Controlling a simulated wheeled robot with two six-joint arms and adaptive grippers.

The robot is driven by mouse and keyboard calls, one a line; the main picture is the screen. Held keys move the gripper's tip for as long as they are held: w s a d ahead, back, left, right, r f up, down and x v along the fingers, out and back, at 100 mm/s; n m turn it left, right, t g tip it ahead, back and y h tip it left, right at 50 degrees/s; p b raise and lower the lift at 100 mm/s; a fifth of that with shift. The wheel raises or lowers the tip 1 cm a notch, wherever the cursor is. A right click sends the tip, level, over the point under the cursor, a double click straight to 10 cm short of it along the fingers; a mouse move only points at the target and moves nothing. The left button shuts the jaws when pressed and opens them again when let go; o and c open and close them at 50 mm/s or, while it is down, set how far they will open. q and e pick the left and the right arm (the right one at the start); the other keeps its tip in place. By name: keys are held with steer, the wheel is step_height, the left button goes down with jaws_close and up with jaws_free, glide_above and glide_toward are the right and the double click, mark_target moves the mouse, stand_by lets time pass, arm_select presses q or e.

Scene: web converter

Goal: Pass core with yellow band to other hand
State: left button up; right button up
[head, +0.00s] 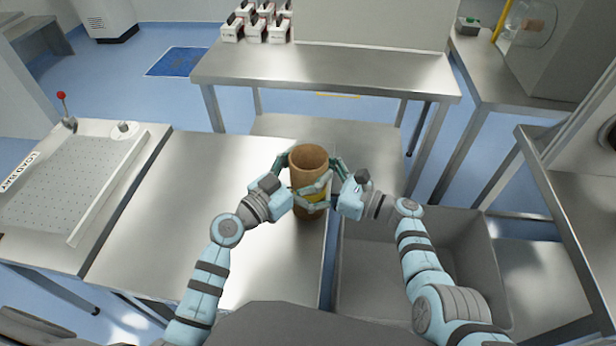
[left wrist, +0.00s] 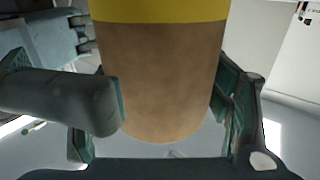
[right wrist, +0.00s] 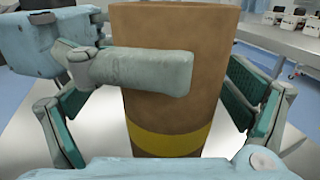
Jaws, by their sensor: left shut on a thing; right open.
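The core (head: 308,162) is a brown tube with a yellow band, upright between my two grippers in the head view. My left gripper (head: 298,190) is shut on it from the left; in the left wrist view the core (left wrist: 160,75) fills the space between the fingers, band at the top. My right gripper (head: 330,183) is open, with its fingers on either side of the core. In the right wrist view the core (right wrist: 205,80) stands between the open fingers, its yellow band (right wrist: 170,140) low, and a left gripper finger crosses its front.
A steel table (head: 190,200) lies left of and below the core. A grey bin (head: 420,285) is under my right arm. A back table (head: 330,75) holds several white boxes (head: 255,25). A perforated plate (head: 70,180) with a red-knobbed lever is at the left.

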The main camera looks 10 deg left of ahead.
steer(key=shift+a, duration=0.45)
arm_select(q)
steer(key=shift+d, duration=0.1)
arm_select(e)
steer(key=shift+d, duration=0.1)
steer(key=c, duration=1.4)
arm_select(q)
steer(key=o, duration=1.8)
steer(key=shift+c, duration=0.2)
